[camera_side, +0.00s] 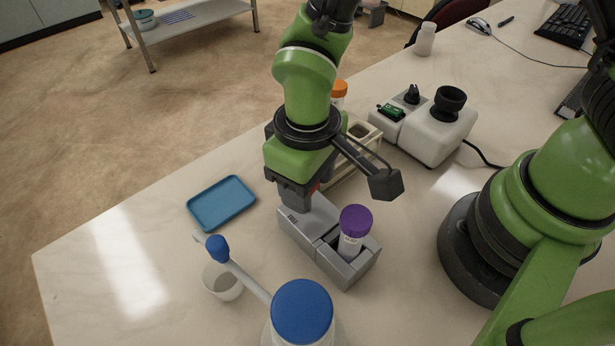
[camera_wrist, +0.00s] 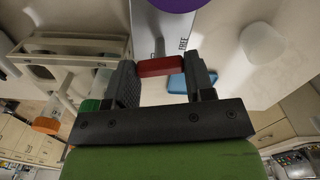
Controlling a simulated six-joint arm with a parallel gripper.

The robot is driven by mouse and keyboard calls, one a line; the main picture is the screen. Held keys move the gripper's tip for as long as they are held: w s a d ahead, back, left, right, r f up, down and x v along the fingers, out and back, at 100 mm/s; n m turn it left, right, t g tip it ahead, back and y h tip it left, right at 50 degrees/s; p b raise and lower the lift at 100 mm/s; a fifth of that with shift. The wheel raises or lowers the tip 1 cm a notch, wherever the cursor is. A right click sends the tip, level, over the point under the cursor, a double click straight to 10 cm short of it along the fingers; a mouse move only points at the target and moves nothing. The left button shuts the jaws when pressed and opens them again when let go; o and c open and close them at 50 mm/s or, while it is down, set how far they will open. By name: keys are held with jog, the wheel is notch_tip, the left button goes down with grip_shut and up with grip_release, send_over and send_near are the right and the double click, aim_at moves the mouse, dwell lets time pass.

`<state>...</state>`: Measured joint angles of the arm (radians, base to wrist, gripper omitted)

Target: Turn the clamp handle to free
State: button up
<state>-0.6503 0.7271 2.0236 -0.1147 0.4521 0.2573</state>
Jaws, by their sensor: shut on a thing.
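The grey clamp block (camera_side: 325,236) stands on the bench in the side view. A tube with a purple cap (camera_side: 356,219) stands upright in its near end. In the wrist view the red clamp handle (camera_wrist: 160,67) lies between my fingers, in front of the pale clamp face with the word FREE printed beside it. My gripper (camera_wrist: 163,72) is shut on this handle. In the side view my gripper (camera_side: 299,197) points down at the far end of the block and hides most of the handle. The purple cap (camera_wrist: 178,3) shows at the top of the wrist view.
A blue tray (camera_side: 222,203) lies left of the clamp. A white cup (camera_side: 223,283) and a blue-lidded bottle (camera_side: 302,312) stand in front. A tube rack (camera_side: 363,135) and a white instrument (camera_side: 437,138) stand behind and to the right, close to my wrist.

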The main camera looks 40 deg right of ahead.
jog(key=shift+m, duration=1.5)
jog(key=o, duration=0.9)
notch_tip(320, 180, up, 10)
jog(key=shift+r, duration=4)
